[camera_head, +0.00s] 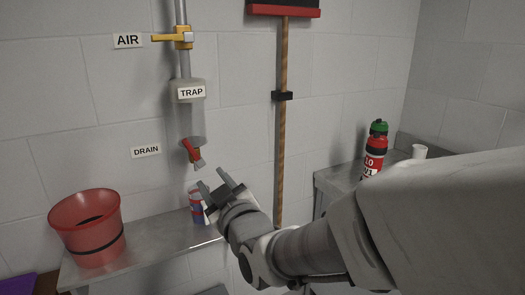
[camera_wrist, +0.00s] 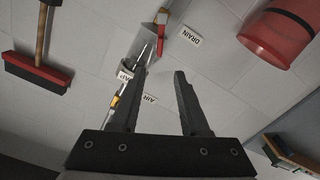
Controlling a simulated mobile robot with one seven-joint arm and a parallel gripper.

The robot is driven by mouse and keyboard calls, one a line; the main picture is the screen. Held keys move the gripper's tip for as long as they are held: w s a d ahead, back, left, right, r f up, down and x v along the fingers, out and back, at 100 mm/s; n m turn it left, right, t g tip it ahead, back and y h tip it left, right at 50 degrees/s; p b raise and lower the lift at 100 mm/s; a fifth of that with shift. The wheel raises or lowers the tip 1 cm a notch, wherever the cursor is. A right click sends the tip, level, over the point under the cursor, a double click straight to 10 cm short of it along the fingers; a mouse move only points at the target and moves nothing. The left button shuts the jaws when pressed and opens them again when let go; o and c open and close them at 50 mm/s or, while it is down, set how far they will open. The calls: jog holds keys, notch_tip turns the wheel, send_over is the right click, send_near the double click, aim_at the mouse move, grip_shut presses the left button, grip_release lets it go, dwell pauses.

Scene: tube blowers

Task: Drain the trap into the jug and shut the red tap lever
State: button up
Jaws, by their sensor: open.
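The trap (camera_head: 191,92) is a pale cylinder on a vertical wall pipe; it also shows in the wrist view (camera_wrist: 125,72). Below it, beside the DRAIN label, is the drain tap with its red lever (camera_head: 188,150). The lever slants in the head view and also shows in the wrist view (camera_wrist: 162,36). A translucent red vessel with a dark band, likely the jug (camera_head: 85,228), stands upright on the metal shelf, left of the tap and not under it. My gripper (camera_head: 214,180) is open and empty, below and right of the tap, apart from it.
A blue and red can (camera_head: 196,206) stands on the shelf (camera_head: 160,238), partly behind my gripper. A yellow air valve (camera_head: 178,38) is above the trap. A broom (camera_head: 284,130) hangs to the right. A red bottle (camera_head: 375,150) and white cup (camera_head: 419,152) stand on a right-hand counter.

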aim_at(191, 150)
jog(key=p+x, duration=0.1)
jog(key=x, duration=1.6)
jog(key=shift+w+a+r+p, duration=0.2)
jog(key=shift+a+p, duration=0.05)
jog(key=shift+p, duration=0.05)
grip_shut()
dwell(0.9)
